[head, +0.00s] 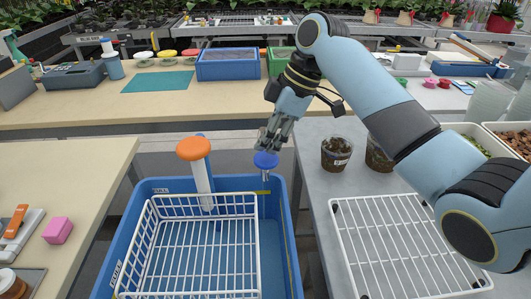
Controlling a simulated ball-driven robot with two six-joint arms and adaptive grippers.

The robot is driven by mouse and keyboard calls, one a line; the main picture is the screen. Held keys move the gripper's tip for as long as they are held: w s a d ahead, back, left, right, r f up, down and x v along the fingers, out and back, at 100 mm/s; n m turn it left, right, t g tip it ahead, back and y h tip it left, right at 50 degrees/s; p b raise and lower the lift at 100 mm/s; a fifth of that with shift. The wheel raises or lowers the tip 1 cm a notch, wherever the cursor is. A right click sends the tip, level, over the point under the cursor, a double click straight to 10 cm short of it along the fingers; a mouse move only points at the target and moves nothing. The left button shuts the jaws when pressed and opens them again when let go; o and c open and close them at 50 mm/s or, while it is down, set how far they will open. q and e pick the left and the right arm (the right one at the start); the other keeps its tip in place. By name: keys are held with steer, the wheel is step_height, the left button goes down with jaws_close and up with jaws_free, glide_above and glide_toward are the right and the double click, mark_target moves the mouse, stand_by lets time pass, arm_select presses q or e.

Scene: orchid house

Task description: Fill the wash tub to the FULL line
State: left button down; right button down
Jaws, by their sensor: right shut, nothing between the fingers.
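The blue wash tub (281,200) stands low in the middle, between two work surfaces. A white wire basket (205,240) sits inside it. A white post with an orange round cap (194,149) rises at the tub's back. A blue round knob (265,160) on a pale stem stands at the back right. Small labels (160,190) show on the tub, too small to read surely. I cannot tell the water level. My right gripper (268,146) is shut and empty, pointing down right at the blue knob; whether it touches is unclear. My left gripper is out of view.
A white wire rack (400,240) and two dark-filled clear pots (336,153) are on the grey bench at right. A pink block (57,231) lies on the left table. The back bench holds a blue crate (228,65) and a teal mat (158,81).

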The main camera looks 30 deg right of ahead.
mark_target(267, 157)
steer(key=shift+f, duration=0.1)
steer(key=shift+f+b, duration=0.3)
steer(key=shift+f, duration=0.35)
steer(key=shift+f+b, duration=0.35)
steer(key=shift+f, duration=0.85)
stand_by(6.0)
